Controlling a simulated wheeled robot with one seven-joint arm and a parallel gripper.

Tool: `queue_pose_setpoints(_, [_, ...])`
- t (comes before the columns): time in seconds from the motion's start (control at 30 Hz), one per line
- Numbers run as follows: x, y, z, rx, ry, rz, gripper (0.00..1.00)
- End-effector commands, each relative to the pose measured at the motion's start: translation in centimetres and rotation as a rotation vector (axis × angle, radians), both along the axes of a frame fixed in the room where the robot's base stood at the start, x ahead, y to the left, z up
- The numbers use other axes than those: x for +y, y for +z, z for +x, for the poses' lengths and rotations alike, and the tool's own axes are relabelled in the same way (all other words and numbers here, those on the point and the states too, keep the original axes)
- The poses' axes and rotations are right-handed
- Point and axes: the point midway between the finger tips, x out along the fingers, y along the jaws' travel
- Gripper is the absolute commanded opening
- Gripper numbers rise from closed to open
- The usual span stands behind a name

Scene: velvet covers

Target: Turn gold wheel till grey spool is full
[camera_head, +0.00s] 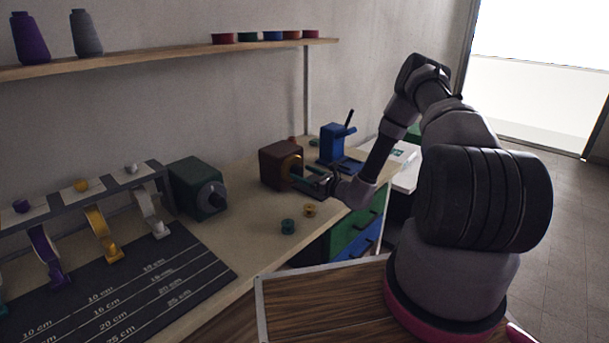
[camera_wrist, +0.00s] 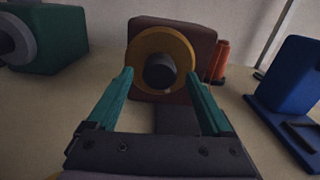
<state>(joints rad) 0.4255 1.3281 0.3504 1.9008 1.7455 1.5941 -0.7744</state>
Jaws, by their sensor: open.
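The gold wheel (camera_wrist: 141,49) with a dark grey hub (camera_wrist: 161,72) is on the front of a dark red box (camera_wrist: 201,36). In the head view the wheel (camera_head: 292,160) is partly covered by my gripper (camera_head: 302,178). My gripper (camera_wrist: 160,76) is open, with its teal fingers either side of the wheel's lower part and the hub between them. I cannot tell whether they touch it. I cannot single out the grey spool; a grey thread cone (camera_head: 86,33) stands on the shelf, and a flat dark grey piece (camera_wrist: 178,121) lies below the wheel.
A green box (camera_head: 194,181) with a grey wheel stands left of the red box, a blue device (camera_head: 333,143) right. Small teal (camera_head: 288,226) and yellow (camera_head: 309,210) spools are on the bench in front. A red spool (camera_wrist: 220,62) stands close right of the red box.

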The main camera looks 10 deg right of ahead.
Motion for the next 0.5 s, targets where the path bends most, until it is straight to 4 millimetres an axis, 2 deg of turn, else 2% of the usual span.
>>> queue_pose_setpoints(0.2, [0.0, 0.0, 0.02, 0.0, 0.0, 0.0, 0.84])
queue_pose_setpoints(0.27, [0.01, 0.0, 0.01, 0.0, 0.0, 0.0, 0.62])
queue_pose_setpoints(0.4, [0.0, 0.0, 0.0, 0.0, 0.0, 0.0, 0.08])
queue_pose_setpoints(0.43, [0.0, 0.0, 0.0, 0.0, 0.0, 0.0, 0.0])
queue_pose_setpoints(0.5, [-0.01, 0.0, -0.01, 0.001, 0.0, 0.001, 0.0])
